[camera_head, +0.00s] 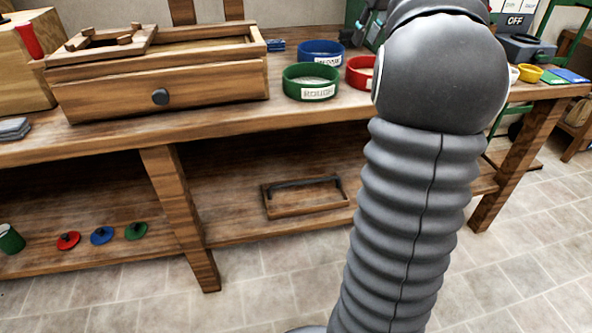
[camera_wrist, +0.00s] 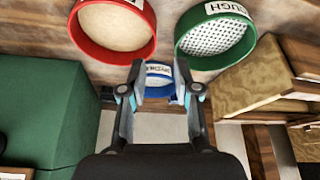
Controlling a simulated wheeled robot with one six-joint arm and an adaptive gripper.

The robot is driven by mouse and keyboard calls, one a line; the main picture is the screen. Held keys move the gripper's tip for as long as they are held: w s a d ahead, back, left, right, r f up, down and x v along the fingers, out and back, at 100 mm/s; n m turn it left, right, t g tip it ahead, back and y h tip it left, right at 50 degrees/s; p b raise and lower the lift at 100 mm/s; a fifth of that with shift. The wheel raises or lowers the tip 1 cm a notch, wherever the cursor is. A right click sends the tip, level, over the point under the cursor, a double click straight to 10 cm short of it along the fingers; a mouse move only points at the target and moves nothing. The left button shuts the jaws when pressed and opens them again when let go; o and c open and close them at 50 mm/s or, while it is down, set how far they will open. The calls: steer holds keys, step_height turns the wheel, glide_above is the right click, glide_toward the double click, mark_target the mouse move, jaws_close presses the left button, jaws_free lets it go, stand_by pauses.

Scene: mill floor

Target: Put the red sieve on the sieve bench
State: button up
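The red sieve (camera_head: 358,75) stands on the wooden bench (camera_head: 200,122), its right part hidden by my arm. In the wrist view the red sieve (camera_wrist: 112,25) is at upper left, with a pale mesh. My gripper (camera_wrist: 160,72) is open, with nothing held between its fingers. The blue sieve (camera_wrist: 159,76) shows beyond the fingertips; the red sieve lies to their left. Which surface is the sieve bench, I cannot tell for sure.
A green sieve labelled ROUGH (camera_head: 311,83) stands left of the red one. A wooden drawer box (camera_head: 160,82) fills the bench's left. A yellow bowl (camera_head: 530,73) stands at the right end. A handled tray (camera_head: 305,196) lies on the lower shelf. A green block (camera_wrist: 45,110) is beside my gripper.

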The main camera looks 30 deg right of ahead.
steer(key=s+a+f, duration=0.3)
steer(key=s+a, duration=0.2)
steer(key=a, duration=0.5)
steer(key=s+a+f, duration=0.3)
steer(key=s+a, duration=0.1)
steer(key=a, duration=0.7)
steer(key=s+a+f+t, duration=0.1)
steer(key=s+a+f, duration=0.9)
steer(key=s+f, duration=0.4)
steer(key=shift+s+f, duration=0.35)
steer(key=shift+s, duration=0.1)
